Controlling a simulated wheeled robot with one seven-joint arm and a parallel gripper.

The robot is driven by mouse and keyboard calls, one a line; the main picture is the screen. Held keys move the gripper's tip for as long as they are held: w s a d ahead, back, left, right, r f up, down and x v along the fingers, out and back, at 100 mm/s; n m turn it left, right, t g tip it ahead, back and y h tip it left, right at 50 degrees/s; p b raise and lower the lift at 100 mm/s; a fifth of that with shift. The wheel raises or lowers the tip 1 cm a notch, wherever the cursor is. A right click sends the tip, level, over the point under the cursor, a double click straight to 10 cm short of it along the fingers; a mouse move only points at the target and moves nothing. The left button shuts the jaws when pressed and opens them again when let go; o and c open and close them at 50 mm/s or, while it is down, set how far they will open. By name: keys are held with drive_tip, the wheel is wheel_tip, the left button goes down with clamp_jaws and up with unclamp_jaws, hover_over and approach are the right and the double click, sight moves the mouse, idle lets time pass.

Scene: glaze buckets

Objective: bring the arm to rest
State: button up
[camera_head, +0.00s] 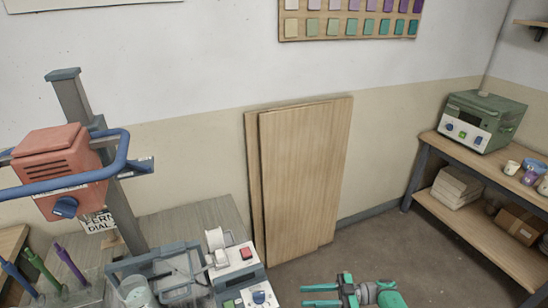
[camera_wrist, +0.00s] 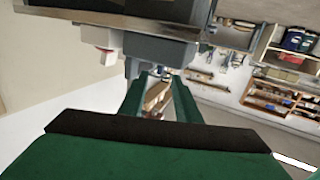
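My gripper (camera_head: 308,295) is at the bottom edge of the head view, right of centre, its green fingers pointing left. The two fingers are apart with a gap between them. In the wrist view my gripper (camera_wrist: 161,80) also shows its green fingers spread, and I see nothing held between them. My gripper is right of the bench with the control box (camera_head: 240,280) and appears clear of it. Most of my arm is outside the head view.
A mixer stand with a red motor head (camera_head: 58,155) and blue guard rises at the left. Wooden boards (camera_head: 300,180) lean against the wall. A wooden shelf unit (camera_head: 475,225) at the right carries a green machine (camera_head: 480,120) and cups. The floor (camera_head: 390,250) between is open.

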drive_tip(key=s+d+f+m+t+h, duration=0.1)
drive_tip(key=s+d+f+m+t, duration=0.2)
drive_tip(key=s+d, duration=0.4)
drive_tip(key=s+d+f+m+t+h, duration=0.1)
drive_tip(key=s+d+f+t+h, duration=0.15)
drive_tip(key=s+d+f, duration=0.4)
drive_tip(key=s+a+m+t+h, duration=0.1)
drive_tip(key=s+a+m+t, duration=0.15)
drive_tip(key=s, duration=0.75)
drive_tip(key=s+a+m+t+h, duration=0.1)
drive_tip(key=s+a+t+h, duration=0.15)
drive_tip(key=s, duration=0.75)
drive_tip(key=s+a+r+m+t+h, duration=0.3)
drive_tip(key=s+a+r+m+h, duration=0.2)
drive_tip(key=s+a, duration=0.6)
drive_tip(key=w+a+r+m+t+h, duration=0.1)
drive_tip(key=w+a+r+m+h, duration=0.1)
drive_tip(key=a+r, duration=0.2)
drive_tip(key=w+a+r+m+t+h, duration=0.1)
drive_tip(key=w+a+r+m+h, duration=0.2)
drive_tip(key=r, duration=0.8)
drive_tip(key=a, duration=0.2)
drive_tip(key=shift+w+a+m+h, duration=0.2)
drive_tip(key=shift+a+m+h, duration=0.1)
drive_tip(key=shift+m, duration=0.05)
